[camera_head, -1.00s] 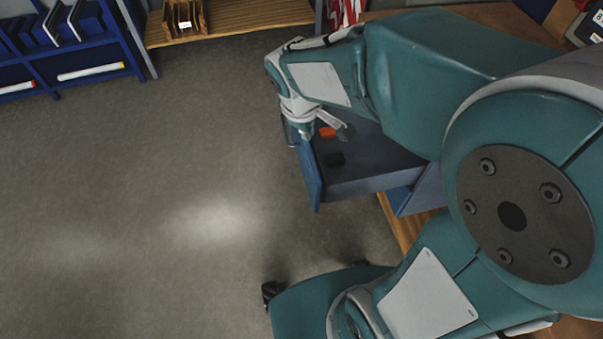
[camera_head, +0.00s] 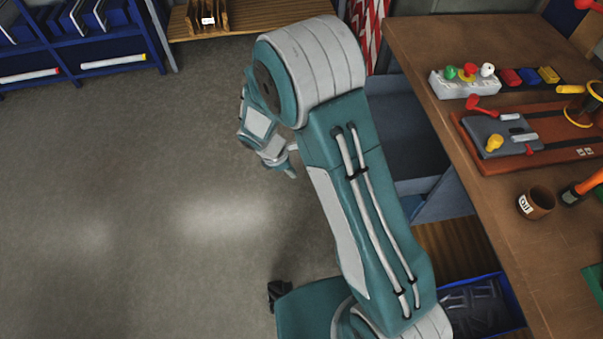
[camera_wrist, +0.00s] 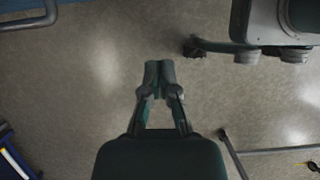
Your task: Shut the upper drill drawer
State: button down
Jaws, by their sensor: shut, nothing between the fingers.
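A drawer (camera_head: 400,125) with a grey-blue inside stands open below the workbench in the head view. In the wrist view, a grey bar handle (camera_wrist: 32,22) on a blue panel edge shows at the top left corner, apart from my fingers. My gripper (camera_head: 291,173) is left of the drawer, over open floor, pointing down. It also shows in the wrist view (camera_wrist: 160,72), with its fingertips together and empty.
The wooden workbench (camera_head: 545,215) holds a brown mug (camera_head: 536,203), a red board and several coloured parts. A blue bin (camera_head: 478,305) stands low at the bottom right. A blue shelf rack (camera_head: 85,45) is at the far left. The floor at left is clear.

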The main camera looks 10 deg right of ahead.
jog(key=d+f, duration=0.7)
jog(key=shift+f, duration=0.4)
jog(key=shift+d, duration=0.1)
jog(key=d, duration=2.9)
jog(key=shift+d, duration=0.1)
